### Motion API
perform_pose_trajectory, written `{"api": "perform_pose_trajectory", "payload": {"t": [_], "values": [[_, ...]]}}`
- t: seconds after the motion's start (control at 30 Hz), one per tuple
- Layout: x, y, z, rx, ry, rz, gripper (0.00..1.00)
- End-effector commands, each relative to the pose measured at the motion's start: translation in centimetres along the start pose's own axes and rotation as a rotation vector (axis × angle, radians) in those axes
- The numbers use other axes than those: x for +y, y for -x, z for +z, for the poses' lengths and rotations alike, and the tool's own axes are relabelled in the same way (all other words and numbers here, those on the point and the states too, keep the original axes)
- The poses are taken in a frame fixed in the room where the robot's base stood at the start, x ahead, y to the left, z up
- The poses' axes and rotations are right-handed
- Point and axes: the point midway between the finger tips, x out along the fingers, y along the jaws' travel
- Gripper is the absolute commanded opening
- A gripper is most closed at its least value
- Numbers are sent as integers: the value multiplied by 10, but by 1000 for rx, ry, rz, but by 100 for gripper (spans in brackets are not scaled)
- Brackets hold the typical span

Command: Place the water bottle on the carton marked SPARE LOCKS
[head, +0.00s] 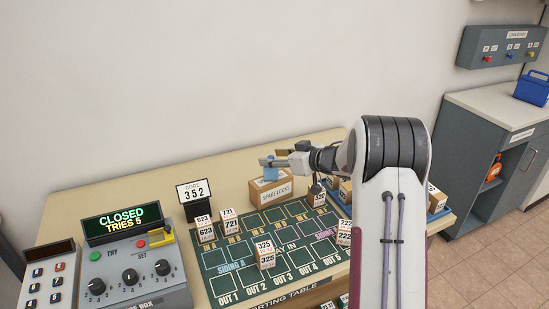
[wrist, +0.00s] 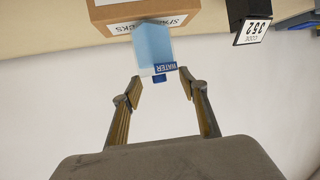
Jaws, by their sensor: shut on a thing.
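The light blue water bottle (wrist: 152,45), with a dark blue cap and WATER label, is between the fingertips of my gripper (wrist: 160,76) in the wrist view. In the head view my gripper (head: 272,160) is shut on the bottle (head: 270,174) at the top of the brown carton marked SPARE LOCKS (head: 271,192). The carton also shows in the wrist view (wrist: 205,14), where the bottle's lower end overlaps it. The bottle looks roughly upright in the head view. I cannot tell whether its base touches the carton's top.
A CODE 352 sign (head: 194,192) stands left of the carton. Numbered blocks (head: 265,254) stand on the green sorting board (head: 225,277) in front. A control box reading CLOSED (head: 124,222) is at the left. More boxes (head: 345,190) lie right of the carton, partly behind my arm.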

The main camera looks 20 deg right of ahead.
Motion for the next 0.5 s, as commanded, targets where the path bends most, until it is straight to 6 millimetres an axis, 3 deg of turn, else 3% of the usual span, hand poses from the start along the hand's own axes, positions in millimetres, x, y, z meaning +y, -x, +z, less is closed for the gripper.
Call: {"api": "perform_pose_trajectory", "payload": {"t": [0.07,0.1,0.17,0.5], "values": [[0,-1,1,0,-1,0,8],[0,-1,2,0,-1,0,48],[0,-1,2,0,0,0,60],[0,0,1,0,0,0,60]]}}
